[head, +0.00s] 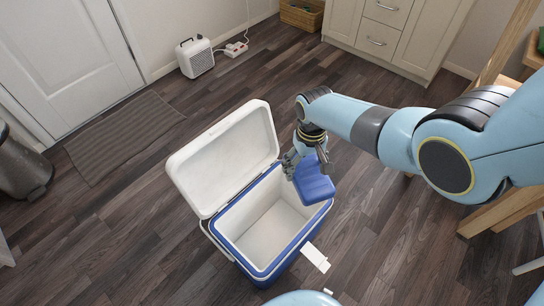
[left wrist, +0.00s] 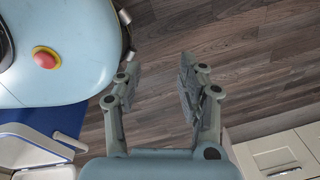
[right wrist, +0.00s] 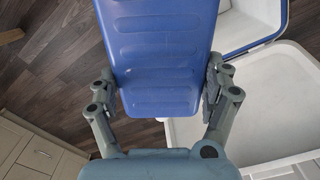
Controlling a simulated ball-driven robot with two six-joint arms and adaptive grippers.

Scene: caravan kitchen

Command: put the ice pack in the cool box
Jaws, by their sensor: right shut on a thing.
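The ice pack (head: 313,182) is a blue slab with ridges; it also fills the top middle of the right wrist view (right wrist: 160,55). My right gripper (head: 306,160) is shut on it and holds it over the right-hand side of the cool box's opening. The cool box (head: 262,268) is blue outside and white inside, standing on the floor with its white lid (head: 222,160) swung open to the left. Its visible inside looks empty; the ice pack hides part of the right end. My left gripper (left wrist: 155,75) is open and empty above the floor in the left wrist view.
A grey mat (head: 120,135) lies by the door, with a dark bin (head: 20,170) at the left. Cabinets (head: 395,35) are at the back. Wooden legs (head: 500,212) stand at the right.

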